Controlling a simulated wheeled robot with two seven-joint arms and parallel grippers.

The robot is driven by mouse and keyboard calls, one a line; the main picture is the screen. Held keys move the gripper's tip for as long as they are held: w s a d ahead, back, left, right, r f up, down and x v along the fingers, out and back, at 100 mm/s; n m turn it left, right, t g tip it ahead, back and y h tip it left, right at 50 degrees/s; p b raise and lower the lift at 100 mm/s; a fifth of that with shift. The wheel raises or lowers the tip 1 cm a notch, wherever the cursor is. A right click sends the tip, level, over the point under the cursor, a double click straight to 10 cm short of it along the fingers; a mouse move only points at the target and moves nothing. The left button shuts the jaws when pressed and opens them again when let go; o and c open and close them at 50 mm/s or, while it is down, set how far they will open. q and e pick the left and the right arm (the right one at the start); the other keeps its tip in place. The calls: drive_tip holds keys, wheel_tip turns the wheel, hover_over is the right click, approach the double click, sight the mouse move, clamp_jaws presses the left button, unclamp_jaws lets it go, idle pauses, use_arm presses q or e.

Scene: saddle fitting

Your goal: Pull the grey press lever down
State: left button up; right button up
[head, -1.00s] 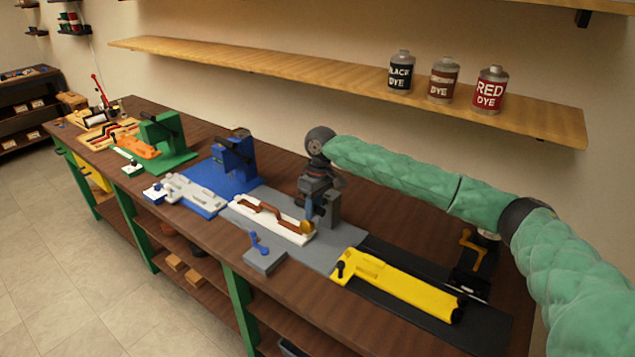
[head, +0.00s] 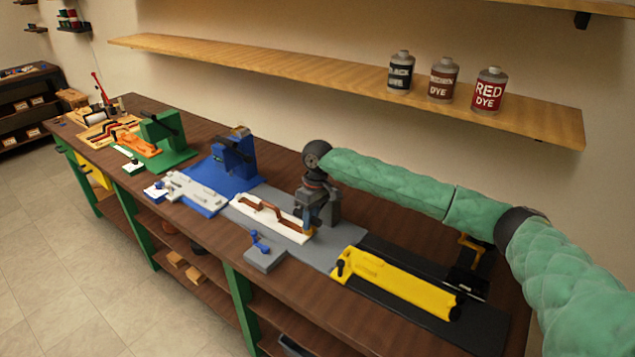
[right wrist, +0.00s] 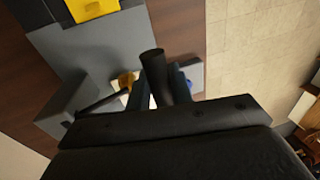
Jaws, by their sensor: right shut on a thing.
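The grey press (head: 330,204) stands on a grey base plate (head: 322,255) near the middle of the bench. My right gripper (head: 307,222) is in front of the press, pointing down, and hides most of its lever in the head view. In the right wrist view, the dark round lever grip (right wrist: 153,66) sits between the fingers of my right gripper (right wrist: 163,88), which is shut on it. A thin dark rod (right wrist: 98,104) runs from the grip side toward the grey press body at the left. My left gripper is not in view.
A white board (head: 250,215) with a brown strap lies left of the press. A grey block with a blue handle (head: 262,255) sits in front. A yellow fixture (head: 395,280) is to the right, a blue press (head: 233,160) to the left. A shelf (head: 330,84) hangs above.

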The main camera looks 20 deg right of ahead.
drive_tip(key=f, duration=0.3)
drive_tip(key=shift+s+a+f+p, duration=0.1)
drive_tip(key=shift+s+a+p, duration=0.2)
drive_tip(key=shift+p, duration=0.1)
idle(0.4)
drive_tip(key=o, duration=0.8)
drive_tip(key=shift+c, duration=0.2)
drive_tip(key=shift+w, duration=0.1)
drive_tip(key=shift+w+d+r+p, duration=0.1)
drive_tip(key=shift+d+r+p, duration=0.05)
drive_tip(key=shift+r+p, duration=0.85)
drive_tip(key=shift+w+d+r+p, duration=0.15)
drive_tip(key=shift+d+r+p, duration=0.05)
drive_tip(key=shift+r+p, duration=0.8)
drive_tip(key=shift+w+d+r+p, duration=0.1)
drive_tip(key=shift+d+r+p, duration=0.05)
drive_tip(key=shift+r+p, duration=0.85)
